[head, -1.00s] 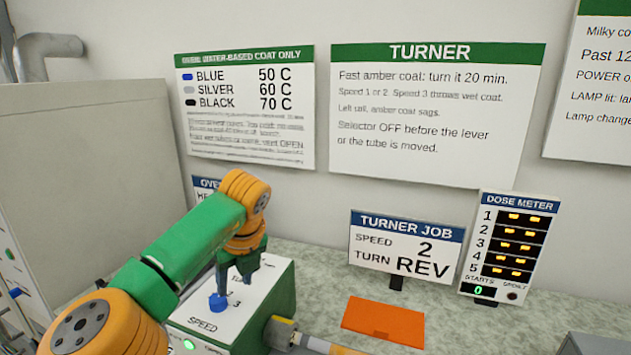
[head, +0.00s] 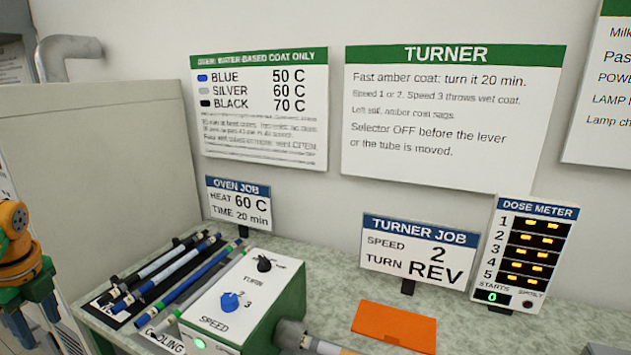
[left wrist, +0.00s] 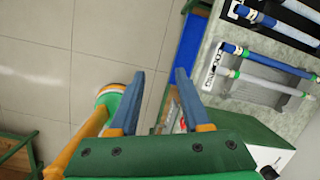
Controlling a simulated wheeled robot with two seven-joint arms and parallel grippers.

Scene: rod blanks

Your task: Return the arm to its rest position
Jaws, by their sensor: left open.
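My left gripper (head: 24,330) shows at the far left edge of the head view, off to the left of the bench and apart from it. In the left wrist view its two blue fingers (left wrist: 154,100) stand apart with nothing between them, over the tiled floor (left wrist: 90,45) beside the bench edge. The left arm's orange wrist link shows at the left edge of the head view. The turner box (head: 285,288) with its blue speed knob (head: 230,302) and black turn knob (head: 264,264) stands free of the gripper. My right gripper is not in view.
Several coated rods (head: 180,272) lie on a rack left of the turner box. An orange pad (head: 395,327) lies to its right. Job cards (head: 414,260) and a dose meter (head: 523,252) stand behind. A large grey cabinet (head: 110,170) stands at the left.

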